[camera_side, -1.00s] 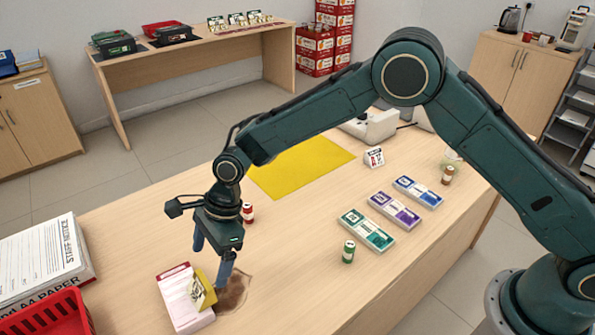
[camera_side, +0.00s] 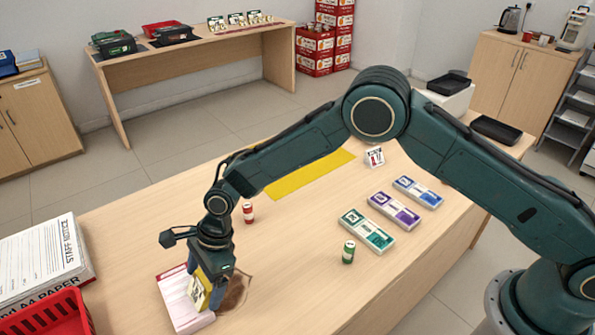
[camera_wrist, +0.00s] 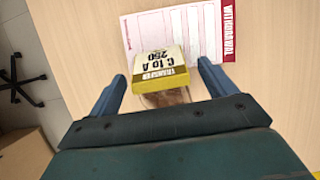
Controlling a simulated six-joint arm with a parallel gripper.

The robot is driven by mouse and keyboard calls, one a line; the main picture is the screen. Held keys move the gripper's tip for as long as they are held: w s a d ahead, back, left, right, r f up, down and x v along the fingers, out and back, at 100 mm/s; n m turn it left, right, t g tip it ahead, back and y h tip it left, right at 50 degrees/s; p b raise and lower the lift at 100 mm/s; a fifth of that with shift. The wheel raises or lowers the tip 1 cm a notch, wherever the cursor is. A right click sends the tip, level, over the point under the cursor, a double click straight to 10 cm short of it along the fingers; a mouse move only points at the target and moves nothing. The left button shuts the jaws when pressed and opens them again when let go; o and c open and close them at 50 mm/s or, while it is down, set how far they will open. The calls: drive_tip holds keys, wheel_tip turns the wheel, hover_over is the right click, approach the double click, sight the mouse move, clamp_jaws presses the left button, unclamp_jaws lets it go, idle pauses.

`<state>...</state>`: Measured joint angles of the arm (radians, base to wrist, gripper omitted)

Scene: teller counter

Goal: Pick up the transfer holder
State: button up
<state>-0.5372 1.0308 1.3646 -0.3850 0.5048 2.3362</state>
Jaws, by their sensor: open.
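The transfer holder (camera_side: 197,293) is a small yellow stand with a white printed label. It stands beside the pink-and-white withdrawal pad (camera_side: 177,300) at the counter's near left. In the wrist view, the holder (camera_wrist: 160,72) reads "TRANSFER C to A 250" and lies between my two blue fingers, with a gap on each side. My gripper (camera_wrist: 162,77) is open and points down around the holder. In the side view my gripper (camera_side: 208,291) is low over the counter, and the holder hides part of its fingers.
A brown patch (camera_side: 238,290) marks the counter right of the holder. A red can (camera_side: 248,213) stands behind, and a green can (camera_side: 348,252) to the right. A paper stack (camera_side: 45,255) and red basket (camera_side: 45,315) are at left.

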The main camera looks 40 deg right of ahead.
sight(203, 280)
drive_tip(key=shift+a+f, duration=0.1)
drive_tip(key=shift+f, duration=0.1)
idle(0.4)
drive_tip(key=c, duration=1.2)
drive_tip(key=shift+o, duration=0.2)
drive_tip(key=shift+r, duration=0.1)
wheel_tip(203, 280, up, 20)
